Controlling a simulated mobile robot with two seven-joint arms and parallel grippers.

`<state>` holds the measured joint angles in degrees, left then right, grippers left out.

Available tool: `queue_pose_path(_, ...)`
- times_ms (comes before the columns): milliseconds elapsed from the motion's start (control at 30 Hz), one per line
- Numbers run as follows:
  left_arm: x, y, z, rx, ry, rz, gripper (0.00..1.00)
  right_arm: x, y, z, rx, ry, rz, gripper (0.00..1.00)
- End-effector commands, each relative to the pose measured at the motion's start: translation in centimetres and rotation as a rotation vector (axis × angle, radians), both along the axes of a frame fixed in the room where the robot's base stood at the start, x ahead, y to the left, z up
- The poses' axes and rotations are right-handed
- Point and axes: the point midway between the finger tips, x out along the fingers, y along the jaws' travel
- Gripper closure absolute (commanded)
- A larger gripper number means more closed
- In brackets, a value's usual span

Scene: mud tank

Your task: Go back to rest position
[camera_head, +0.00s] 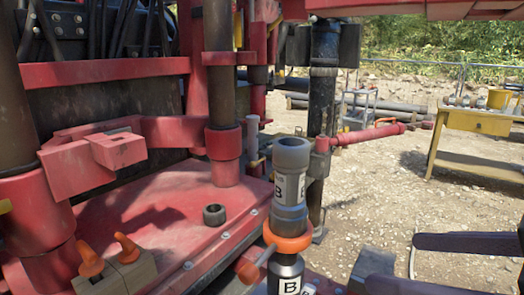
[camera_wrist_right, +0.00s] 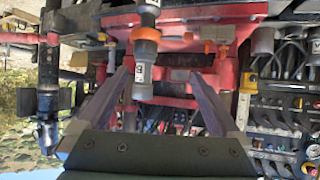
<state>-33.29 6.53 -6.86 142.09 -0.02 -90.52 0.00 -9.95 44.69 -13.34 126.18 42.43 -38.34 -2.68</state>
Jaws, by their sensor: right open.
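My right gripper (camera_head: 398,262) comes in from the lower right in the head view, with its two dark fingers apart and nothing between them. It stands to the right of an upright grey pipe (camera_head: 290,190) marked B and is clear of it. In the right wrist view the fingers of this gripper (camera_wrist_right: 160,78) are spread, and the pipe (camera_wrist_right: 143,70) shows beyond and between them. An orange collar (camera_head: 290,240) with a handle is around the pipe. My left gripper is out of view.
A red machine deck (camera_head: 160,215) fills the left, with a loose dark ring (camera_head: 214,215) and two orange-handled levers (camera_head: 110,262) on it. A red horizontal bar (camera_head: 370,134) sticks out behind the pipe. A yellow table (camera_head: 480,123) stands at the back right on open gravel.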

Motion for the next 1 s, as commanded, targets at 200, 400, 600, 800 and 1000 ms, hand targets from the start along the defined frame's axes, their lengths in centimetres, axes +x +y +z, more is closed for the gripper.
queue_pose_path(200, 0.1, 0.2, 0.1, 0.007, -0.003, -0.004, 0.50, -3.8, 0.7, -4.1, -0.089, 0.152, -0.062, 0.00)
queue_pose_path(400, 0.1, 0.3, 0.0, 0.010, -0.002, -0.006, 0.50, -8.3, -0.3, -7.4, -0.188, 0.342, -0.188, 0.00)
queue_pose_path(600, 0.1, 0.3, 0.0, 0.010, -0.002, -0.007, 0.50, -14.5, -2.5, -9.7, -0.281, 0.592, -0.377, 0.00)
queue_pose_path(800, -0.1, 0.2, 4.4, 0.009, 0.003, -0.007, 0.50, -16.8, -3.5, -5.7, -0.318, 0.682, -0.444, 0.00)
queue_pose_path(1000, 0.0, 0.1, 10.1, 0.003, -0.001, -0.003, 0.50, -16.7, -3.5, -0.1, -0.318, 0.680, -0.442, 0.00)
